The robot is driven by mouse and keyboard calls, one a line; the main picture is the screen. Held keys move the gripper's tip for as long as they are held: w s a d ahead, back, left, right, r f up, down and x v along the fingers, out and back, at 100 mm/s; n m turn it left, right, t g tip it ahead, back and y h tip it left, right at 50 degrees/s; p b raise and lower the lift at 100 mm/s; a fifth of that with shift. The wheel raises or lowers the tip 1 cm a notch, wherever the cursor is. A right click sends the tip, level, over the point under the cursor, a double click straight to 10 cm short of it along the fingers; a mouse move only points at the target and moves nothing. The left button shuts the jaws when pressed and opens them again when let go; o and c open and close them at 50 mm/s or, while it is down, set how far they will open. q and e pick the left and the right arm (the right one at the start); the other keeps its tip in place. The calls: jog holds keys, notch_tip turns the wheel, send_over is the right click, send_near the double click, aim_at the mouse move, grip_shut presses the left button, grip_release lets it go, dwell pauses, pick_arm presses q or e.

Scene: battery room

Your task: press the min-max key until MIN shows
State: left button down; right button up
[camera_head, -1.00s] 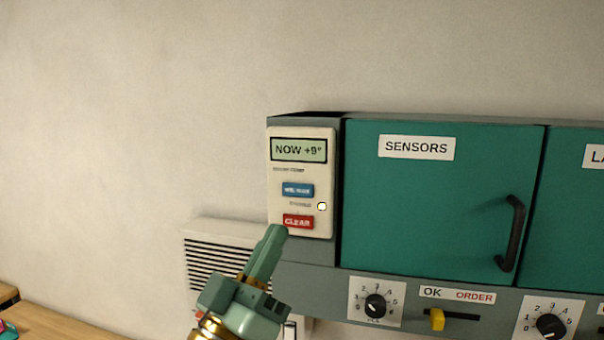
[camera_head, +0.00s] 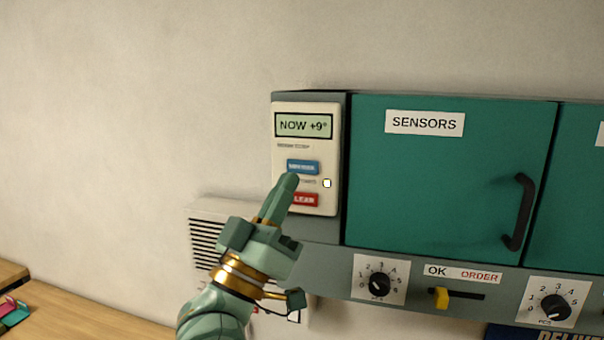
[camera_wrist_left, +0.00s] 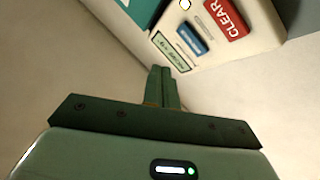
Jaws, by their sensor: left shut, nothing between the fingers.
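The room thermometer (camera_head: 332,150) is a cream panel on the side of the grey cabinet. Its display (camera_head: 304,125) reads NOW +9°. The blue min-max key (camera_head: 303,167) sits below the display, above the red CLEAR key (camera_head: 304,199). In the left wrist view the blue key (camera_wrist_left: 191,38) and red CLEAR key (camera_wrist_left: 224,19) show upside down. My left gripper (camera_head: 290,180) is shut and empty. Its fingertips overlap the panel just below the blue key in the head view; whether they touch is unclear. The wrist view shows the fingers (camera_wrist_left: 162,80) apart from the keys. My right gripper is out of view.
A teal SENSORS door (camera_head: 440,180) with a black handle (camera_head: 518,212) is right of the panel. Below are dials (camera_head: 380,284) and a yellow slider (camera_head: 441,298). A vented white box (camera_head: 215,208) hangs at left, above a wooden surface (camera_head: 80,318).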

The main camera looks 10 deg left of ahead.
aim_at(308, 153)
pick_arm(q)
jog(key=w, duration=0.4)
jog(key=shift+d, duration=0.1)
jog(key=shift+w, duration=0.1)
dwell(1.9)
jog(key=shift+w, duration=0.35)
jog(key=shift+w+r, duration=0.1)
jog(key=shift+w, duration=0.25)
dwell(0.6)
jog(key=shift+s, duration=0.1)
jog(key=shift+s+p, duration=0.45)
jog(key=shift+s, duration=0.25)
